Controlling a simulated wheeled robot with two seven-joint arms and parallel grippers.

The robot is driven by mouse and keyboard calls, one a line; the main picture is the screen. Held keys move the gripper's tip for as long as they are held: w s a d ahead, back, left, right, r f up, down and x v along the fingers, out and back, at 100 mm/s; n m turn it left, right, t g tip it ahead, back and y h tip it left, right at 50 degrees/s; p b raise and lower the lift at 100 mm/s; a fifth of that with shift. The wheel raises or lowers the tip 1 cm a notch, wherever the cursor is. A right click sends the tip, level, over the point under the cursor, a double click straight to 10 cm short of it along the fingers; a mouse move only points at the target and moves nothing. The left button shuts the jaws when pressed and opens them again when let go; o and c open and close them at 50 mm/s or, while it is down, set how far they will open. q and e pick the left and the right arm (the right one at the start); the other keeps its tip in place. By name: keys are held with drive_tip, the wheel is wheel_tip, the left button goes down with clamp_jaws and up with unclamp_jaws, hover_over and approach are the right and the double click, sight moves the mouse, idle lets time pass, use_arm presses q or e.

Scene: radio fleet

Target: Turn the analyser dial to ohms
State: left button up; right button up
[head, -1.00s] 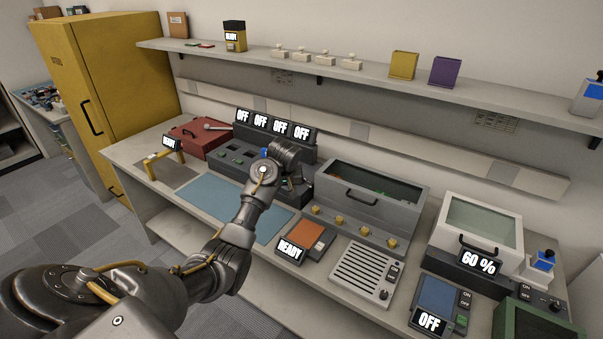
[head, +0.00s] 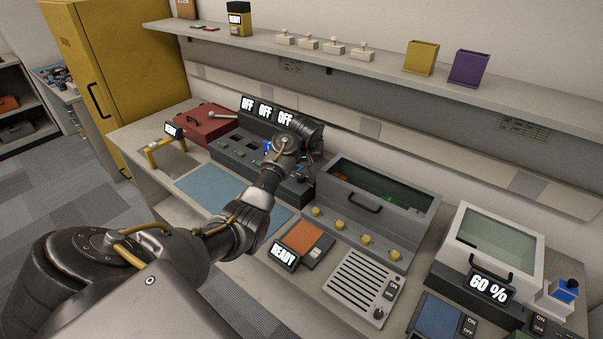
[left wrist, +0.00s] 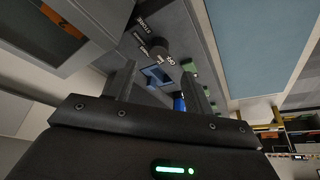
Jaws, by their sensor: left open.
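A dark round dial (left wrist: 158,48) with small white labels around it sits on a grey console (left wrist: 186,30) in the left wrist view. One label seems to read "STORE"; the others are too small to read surely. My left gripper (left wrist: 158,68) is open and empty, its two fingers pointing toward the dial, which shows between and beyond their tips. I see no contact. In the head view my left wrist stands over the right end of the grey console (head: 228,155) and hides the dial and the fingertips. My right gripper is not in view.
A grey lidded box (head: 375,195) with yellow knobs stands right of the console. A red case (head: 208,122) and a yellow stand (head: 165,150) are to the left. A blue mat (head: 205,184) lies clear in front. A shelf (head: 370,65) runs above.

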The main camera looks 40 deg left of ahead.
sight(300, 176)
use_arm(q)
drive_tip(key=x, duration=0.6)
drive_tip(key=shift+w+d, duration=0.1)
drive_tip(key=shift+w, duration=0.05)
drive_tip(key=shift+w+f, duration=0.15)
drive_tip(key=shift+f, duration=0.4)
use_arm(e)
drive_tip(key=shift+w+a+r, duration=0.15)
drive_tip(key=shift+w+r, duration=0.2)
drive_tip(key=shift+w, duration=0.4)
use_arm(q)
drive_tip(key=shift+c, duration=0.2)
drive_tip(key=c, duration=0.9)
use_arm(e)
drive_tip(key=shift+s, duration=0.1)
